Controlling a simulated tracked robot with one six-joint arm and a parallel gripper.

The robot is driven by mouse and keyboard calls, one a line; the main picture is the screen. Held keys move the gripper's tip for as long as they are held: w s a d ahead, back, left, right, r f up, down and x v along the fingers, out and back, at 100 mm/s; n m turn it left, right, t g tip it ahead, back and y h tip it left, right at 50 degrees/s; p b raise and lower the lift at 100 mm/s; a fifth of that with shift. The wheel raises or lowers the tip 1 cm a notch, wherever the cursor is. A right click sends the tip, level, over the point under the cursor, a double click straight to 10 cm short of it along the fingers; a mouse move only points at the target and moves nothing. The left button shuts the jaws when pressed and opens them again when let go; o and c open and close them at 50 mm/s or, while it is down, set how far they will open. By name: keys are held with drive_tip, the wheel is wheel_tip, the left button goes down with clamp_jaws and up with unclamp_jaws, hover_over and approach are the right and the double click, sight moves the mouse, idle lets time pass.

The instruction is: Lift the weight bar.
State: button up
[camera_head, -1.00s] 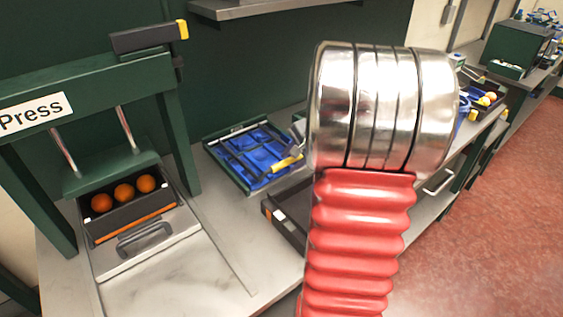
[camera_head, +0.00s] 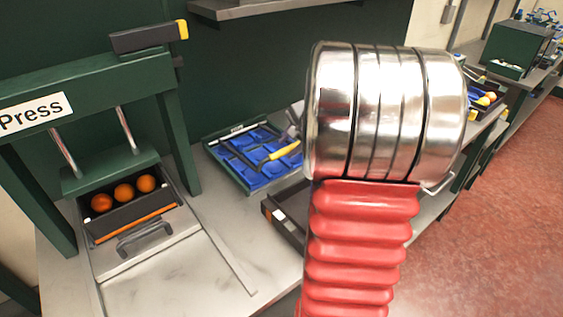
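A dark bar with a yellow end (camera_head: 150,37) lies on top of the green press frame at the upper left. A yellow piece with a dark tip (camera_head: 284,152) lies over the right part of the blue tray; I cannot tell whether it is a tool or part of my gripper. No label shows which piece is the weight bar. My arm, red and silver, fills the middle and hides most of my gripper. Only a grey part of what seems to be my gripper (camera_head: 296,118) shows left of the silver joint. Its fingers cannot be made out.
The green press (camera_head: 88,92) holds a dark box (camera_head: 133,212) with three oranges (camera_head: 124,192). A grey handle (camera_head: 145,237) is in front. The tray with blue compartments (camera_head: 212,150) stands against the wall. A dark tray (camera_head: 283,222) is partly behind my arm. Bare counter (camera_head: 200,260) lies between.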

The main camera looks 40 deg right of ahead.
drive_tip(key=shift+w+r, duration=0.2)
drive_tip(key=shift+r, duration=0.3)
drive_tip(key=shift+w+r, duration=0.15)
drive_tip(key=shift+r, duration=0.35)
drive_tip(key=shift+r, duration=0.1)
drive_tip(key=w+r, duration=0.3)
drive_tip(key=r, duration=0.3)
drive_tip(key=shift+d, duration=0.2)
drive_tip(key=shift+w, duration=0.1)
drive_tip(key=w+r, duration=0.4)
drive_tip(key=r, duration=0.1)
drive_tip(key=shift+w+d, duration=0.25)
drive_tip(key=shift+w, duration=0.05)
drive_tip(key=shift+r, duration=0.1)
idle(0.4)
